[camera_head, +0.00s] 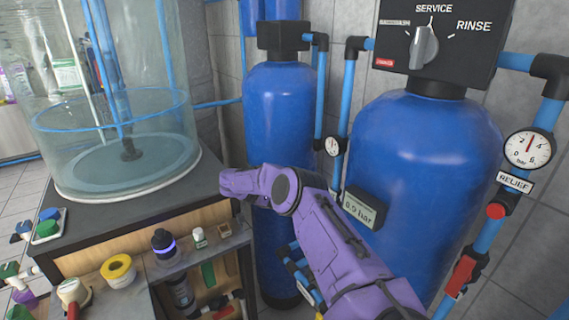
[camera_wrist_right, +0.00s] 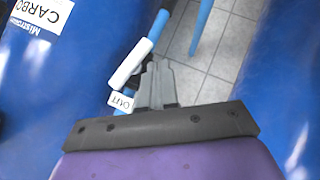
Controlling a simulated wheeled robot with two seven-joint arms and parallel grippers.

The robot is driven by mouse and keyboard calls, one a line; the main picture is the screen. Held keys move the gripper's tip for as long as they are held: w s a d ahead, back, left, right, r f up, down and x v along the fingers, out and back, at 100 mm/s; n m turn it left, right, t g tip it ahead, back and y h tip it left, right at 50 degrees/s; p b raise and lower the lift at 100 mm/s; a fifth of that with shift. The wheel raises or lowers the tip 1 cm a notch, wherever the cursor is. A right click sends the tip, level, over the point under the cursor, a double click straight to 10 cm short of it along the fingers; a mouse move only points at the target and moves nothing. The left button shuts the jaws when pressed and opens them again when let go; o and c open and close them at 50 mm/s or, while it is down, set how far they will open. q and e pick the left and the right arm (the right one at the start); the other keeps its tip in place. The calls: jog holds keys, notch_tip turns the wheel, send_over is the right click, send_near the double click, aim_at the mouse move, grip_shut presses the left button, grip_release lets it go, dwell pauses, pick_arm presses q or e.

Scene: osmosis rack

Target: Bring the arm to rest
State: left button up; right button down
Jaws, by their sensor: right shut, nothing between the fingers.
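My right arm (camera_head: 325,225) is purple and comes in from the bottom right of the head view, in front of the large blue tank (camera_head: 425,150). It bends back toward the dark bench top at left; its fingers cannot be made out there. In the right wrist view my right gripper (camera_wrist_right: 156,84) has its grey fingers together, with nothing held. The fingers point toward a blue pipe with a white sleeve (camera_wrist_right: 131,63) and a small white tag (camera_wrist_right: 120,102); whether they touch cannot be told. My left gripper is not in view.
A slimmer blue tank (camera_head: 285,115) stands behind the arm. A clear cylinder (camera_head: 125,110) stands on the dark bench (camera_head: 125,212). A pressure gauge (camera_head: 529,148) and red valve handle (camera_head: 460,275) are at right.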

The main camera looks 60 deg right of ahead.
jog(key=shift+s+d, duration=0.15)
jog(key=shift+s, duration=0.05)
jog(key=shift+s, duration=0.1)
